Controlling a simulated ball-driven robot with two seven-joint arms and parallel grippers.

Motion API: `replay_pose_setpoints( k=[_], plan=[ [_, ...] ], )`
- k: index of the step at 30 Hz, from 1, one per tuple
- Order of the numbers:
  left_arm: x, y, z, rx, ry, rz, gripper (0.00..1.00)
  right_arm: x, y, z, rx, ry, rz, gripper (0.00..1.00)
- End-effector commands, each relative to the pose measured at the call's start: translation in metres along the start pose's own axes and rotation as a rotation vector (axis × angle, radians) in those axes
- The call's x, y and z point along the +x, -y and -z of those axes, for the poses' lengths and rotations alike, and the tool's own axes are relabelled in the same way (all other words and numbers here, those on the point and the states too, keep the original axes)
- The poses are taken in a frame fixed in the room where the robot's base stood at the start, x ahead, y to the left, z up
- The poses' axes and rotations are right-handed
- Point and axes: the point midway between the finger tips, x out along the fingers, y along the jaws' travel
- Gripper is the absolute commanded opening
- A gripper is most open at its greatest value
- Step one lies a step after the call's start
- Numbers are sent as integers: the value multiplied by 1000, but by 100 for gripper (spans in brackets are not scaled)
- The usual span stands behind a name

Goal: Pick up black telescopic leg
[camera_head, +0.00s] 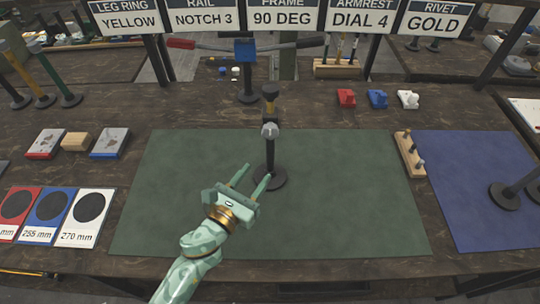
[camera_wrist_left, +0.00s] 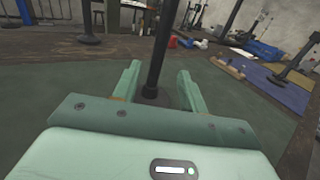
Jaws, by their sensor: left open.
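A black telescopic leg (camera_head: 270,155) stands upright on a round black base on the green mat. It has a grey knob partway up and a brass-coloured ring near its top. My left gripper (camera_head: 257,173) is open and empty, low over the mat, its fingers pointing at the leg. In the left wrist view the leg's black tube (camera_wrist_left: 158,50) shows between the two open fingers (camera_wrist_left: 159,68); I cannot tell whether the tips reach past it. My right gripper is not in view.
The green mat (camera_head: 350,220) is otherwise clear. A wooden block with pegs (camera_head: 409,155) stands at its right edge. Another black stand (camera_head: 505,196) is on the blue mat (camera_head: 455,190). Size cards (camera_head: 85,218) lie left. Red, blue and white parts (camera_head: 377,99) sit behind.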

Motion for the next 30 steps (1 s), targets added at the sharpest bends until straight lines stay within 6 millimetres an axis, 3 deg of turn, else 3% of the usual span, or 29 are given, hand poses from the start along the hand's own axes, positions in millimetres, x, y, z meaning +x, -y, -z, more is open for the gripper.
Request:
replay_pose_setpoints(
  k=[3, 8, 16, 25, 26, 30],
  plan=[
    [22, -1, 0, 0, 0, -2, 42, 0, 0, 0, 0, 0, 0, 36],
    [36, -1, 0, 1, -1, -2, 42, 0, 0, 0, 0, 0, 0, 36],
    [77, -2, -1, -2, -1, -4, 42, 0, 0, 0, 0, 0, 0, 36],
    [85, -2, -1, 0, -2, -3, 42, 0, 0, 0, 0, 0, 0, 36],
    [85, -2, -1, 0, -2, -3, 40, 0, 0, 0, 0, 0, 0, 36],
    [85, -2, -1, 0, -2, -3, 1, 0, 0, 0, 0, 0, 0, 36]
  ],
)
